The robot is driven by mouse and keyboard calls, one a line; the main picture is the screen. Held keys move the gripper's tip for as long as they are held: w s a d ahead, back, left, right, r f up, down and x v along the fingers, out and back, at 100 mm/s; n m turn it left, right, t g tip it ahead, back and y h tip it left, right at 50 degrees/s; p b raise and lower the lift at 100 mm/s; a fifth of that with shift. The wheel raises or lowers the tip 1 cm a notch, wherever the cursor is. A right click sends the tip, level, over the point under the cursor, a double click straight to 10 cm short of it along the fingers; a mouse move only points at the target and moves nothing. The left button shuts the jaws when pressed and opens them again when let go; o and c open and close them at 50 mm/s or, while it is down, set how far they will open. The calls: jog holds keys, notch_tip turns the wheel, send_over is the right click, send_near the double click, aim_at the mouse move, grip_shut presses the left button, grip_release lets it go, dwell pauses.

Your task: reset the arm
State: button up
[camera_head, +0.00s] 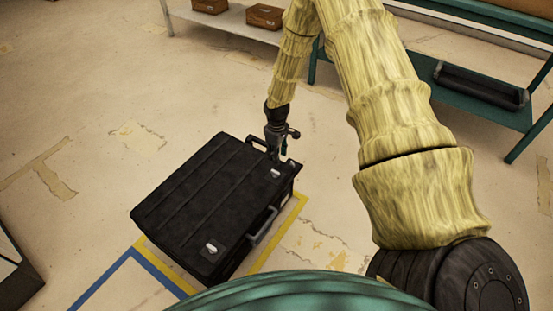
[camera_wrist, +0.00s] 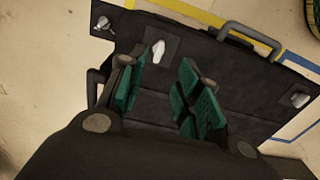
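My gripper (camera_head: 278,150) points down at the far right corner of a closed black case (camera_head: 200,200) on the floor. In the wrist view my gripper (camera_wrist: 163,75) shows two green finger pads held apart, with nothing between them. The case's ribbed lid (camera_wrist: 240,92) lies beneath the fingers, with a light latch (camera_wrist: 158,52) beyond the gap. I cannot tell whether the fingertips touch the case. My yellowish arm reaches across the right of the head view.
Yellow and blue tape (camera_head: 125,262) marks the floor around the case. A teal bench (camera_head: 455,95) with a dark tray (camera_head: 480,86) stands at the upper right. Brown boxes (camera_head: 264,16) sit on a shelf at the top. The floor at left is mostly clear.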

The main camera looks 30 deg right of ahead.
jog(key=shift+r, duration=0.4)
jog(key=s+a+f+m, duration=0.1)
jog(key=s+a+f, duration=0.2)
jog(key=s+a, duration=0.45)
jog(key=s+a+f+m, duration=0.1)
jog(key=s+a+f, duration=0.35)
jog(key=s, duration=0.65)
jog(key=s+a+f+m, duration=0.2)
jog(key=s+a, duration=0.5)
jog(key=s, duration=0.2)
jog(key=s+a+r+m+p, duration=0.1)
jog(key=s+a+r+p, duration=0.15)
jog(key=s, duration=0.85)
notch_tip(320, 180, up, 21)
jog(key=p, duration=1.9)
jog(key=shift+s+d, duration=0.15)
jog(key=shift+d, duration=0.2)
jog(key=shift+f, duration=0.1)
